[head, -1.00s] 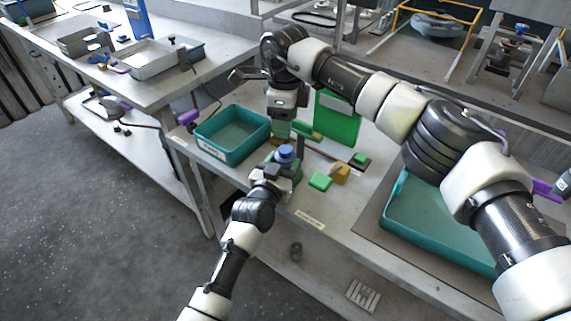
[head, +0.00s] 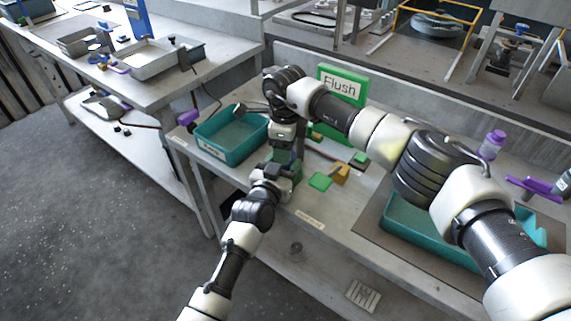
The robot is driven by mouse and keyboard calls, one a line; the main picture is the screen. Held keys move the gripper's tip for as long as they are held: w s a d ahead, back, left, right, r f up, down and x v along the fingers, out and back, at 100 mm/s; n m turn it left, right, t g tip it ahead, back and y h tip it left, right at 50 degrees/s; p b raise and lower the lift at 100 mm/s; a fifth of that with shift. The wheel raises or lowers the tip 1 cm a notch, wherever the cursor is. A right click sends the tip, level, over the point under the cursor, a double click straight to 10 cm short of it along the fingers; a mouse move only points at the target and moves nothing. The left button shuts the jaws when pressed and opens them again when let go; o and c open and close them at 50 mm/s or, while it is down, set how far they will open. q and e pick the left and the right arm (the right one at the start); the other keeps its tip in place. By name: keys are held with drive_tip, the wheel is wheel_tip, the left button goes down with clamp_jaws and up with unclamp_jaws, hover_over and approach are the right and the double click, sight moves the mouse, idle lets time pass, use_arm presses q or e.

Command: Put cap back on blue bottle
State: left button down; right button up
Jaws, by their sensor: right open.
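My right gripper (head: 285,157) points down directly over my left gripper (head: 277,174), and its jaws are open. The two overlap in the head view at the front of the bench. The jaws of my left gripper are hidden by its own hand and the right gripper, so what it holds cannot be told. The blue bottle and its cap are not visible now; the spot between the grippers, where blue showed earlier, is covered.
A teal bin (head: 209,154) stands left of the grippers, and a teal tray (head: 432,253) at the right. A green block (head: 320,181) and a yellow block (head: 341,174) lie on the bench. A green "Flush" sign (head: 342,88) and a purple bottle (head: 493,144) stand behind.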

drive_tip(key=shift+c, duration=0.2)
drive_tip(key=c, duration=0.9)
drive_tip(key=o, duration=1.1)
wheel_tip(320, 180, up, 12)
use_arm(q)
drive_tip(key=shift+c, duration=1.4)
unclamp_jaws()
